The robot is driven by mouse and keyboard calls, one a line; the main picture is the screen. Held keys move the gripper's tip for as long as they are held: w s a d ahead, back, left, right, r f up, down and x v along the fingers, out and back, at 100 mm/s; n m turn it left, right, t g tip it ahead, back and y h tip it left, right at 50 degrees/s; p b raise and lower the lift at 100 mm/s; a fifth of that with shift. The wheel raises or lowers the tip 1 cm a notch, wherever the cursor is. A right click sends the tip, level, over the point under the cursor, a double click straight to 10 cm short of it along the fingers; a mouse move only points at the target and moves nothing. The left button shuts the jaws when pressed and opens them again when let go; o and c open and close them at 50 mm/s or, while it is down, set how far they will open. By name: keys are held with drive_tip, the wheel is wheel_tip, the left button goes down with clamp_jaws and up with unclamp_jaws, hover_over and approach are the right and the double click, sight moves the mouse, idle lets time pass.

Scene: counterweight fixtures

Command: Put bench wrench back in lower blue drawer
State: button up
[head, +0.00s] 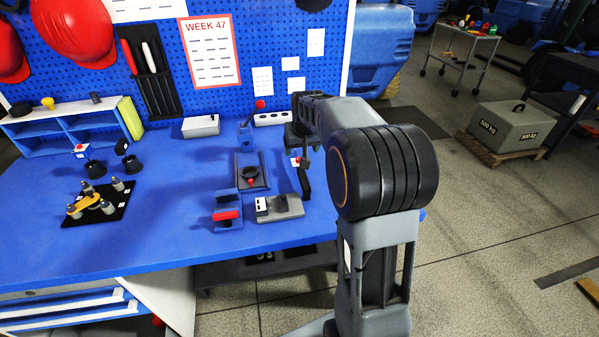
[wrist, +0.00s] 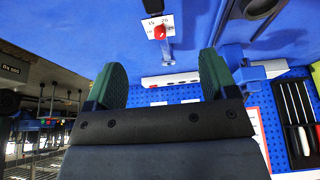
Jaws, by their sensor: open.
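My gripper (wrist: 162,82) is open and empty in the wrist view, its two green pads well apart. In the head view it is mostly hidden by my arm, over the right part of the blue bench. I cannot pick out the bench wrench for sure. A yellow flat piece (head: 84,204) lies among grey pegs on a black mat at the bench's left, far from my gripper; I cannot tell whether it is the wrench. Blue drawer fronts show under the bench's left end, the lower blue drawer (head: 70,323) near the bottom edge; its inside is not visible.
A red-knobbed lever with a scale (wrist: 160,32) stands just ahead of my gripper. Small fixtures, including a grey block (head: 279,208) and a red-topped block (head: 227,216), crowd the bench's right side. The bench front between mat and fixtures is clear.

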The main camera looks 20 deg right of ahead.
drive_tip(key=x, duration=1.3)
drive_tip(key=shift+w+d+f, duration=0.15)
drive_tip(key=shift+w+d, duration=0.15)
drive_tip(key=shift+c, duration=0.3)
drive_tip(key=c, duration=1.2)
clamp_jaws()
